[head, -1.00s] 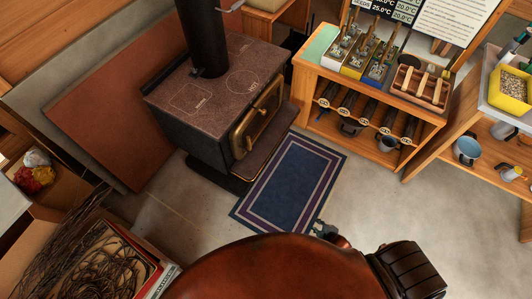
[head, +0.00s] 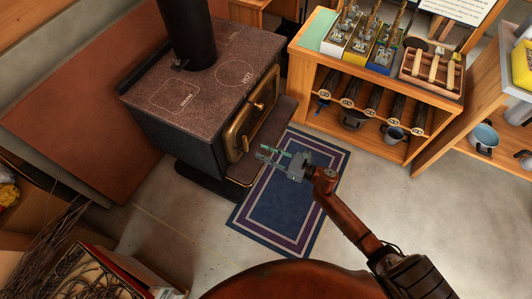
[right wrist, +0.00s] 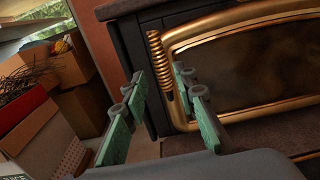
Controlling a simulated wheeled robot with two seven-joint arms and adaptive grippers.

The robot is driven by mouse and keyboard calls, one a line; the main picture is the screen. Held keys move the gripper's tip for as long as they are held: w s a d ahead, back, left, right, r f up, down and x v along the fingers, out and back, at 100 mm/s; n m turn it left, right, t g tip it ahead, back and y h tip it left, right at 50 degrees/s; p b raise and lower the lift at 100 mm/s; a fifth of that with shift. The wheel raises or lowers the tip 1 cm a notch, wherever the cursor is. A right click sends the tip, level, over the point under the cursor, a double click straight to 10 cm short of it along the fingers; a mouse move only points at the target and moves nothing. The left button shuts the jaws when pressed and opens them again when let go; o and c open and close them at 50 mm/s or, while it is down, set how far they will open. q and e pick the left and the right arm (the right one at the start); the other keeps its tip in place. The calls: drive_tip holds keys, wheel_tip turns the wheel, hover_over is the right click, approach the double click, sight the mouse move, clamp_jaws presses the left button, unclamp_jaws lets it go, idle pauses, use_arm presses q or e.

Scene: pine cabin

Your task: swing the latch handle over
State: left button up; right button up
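The black wood stove (head: 200,95) has a brass-framed glass door (head: 250,118). In the right wrist view, the coiled brass latch handle (right wrist: 160,65) stands nearly upright at the left edge of the door frame (right wrist: 230,35). In the head view the handle (head: 245,144) is a small brass piece low on the door's near side. My right gripper (head: 263,153) is in front of the stove, close to the handle. In the right wrist view its green fingers (right wrist: 159,77) are apart and empty, with the handle beyond them; contact cannot be made out. My left gripper is not in view.
A blue bordered rug (head: 285,205) lies under my right gripper. A stove ledge (head: 262,150) juts out below the door. A wooden shelf unit (head: 375,90) stands to the right. Boxes with twigs (head: 75,270) are at the lower left. The floor between is clear.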

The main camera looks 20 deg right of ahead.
drive_tip(key=b+x, duration=0.1)
drive_tip(key=x, duration=0.5)
drive_tip(key=shift+w+a, duration=0.25)
drive_tip(key=shift+w, duration=0.1)
drive_tip(key=c, duration=0.6)
drive_tip(key=shift+s+a+f+n, duration=0.1)
drive_tip(key=shift+s+a+n, duration=0.25)
drive_tip(key=shift+a+n, duration=0.25)
drive_tip(key=s+a+f+n, duration=0.3)
drive_tip(key=a+n, duration=0.1)
drive_tip(key=n, duration=0.6)
drive_tip(key=shift+s+a+f+n, duration=0.2)
drive_tip(key=shift+f+n, duration=0.1)
drive_tip(key=shift+f, duration=0.1)
drive_tip(key=o, duration=0.9)
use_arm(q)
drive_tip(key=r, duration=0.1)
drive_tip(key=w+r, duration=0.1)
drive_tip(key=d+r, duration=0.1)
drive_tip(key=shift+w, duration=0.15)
use_arm(e)
drive_tip(key=v, duration=1.2)
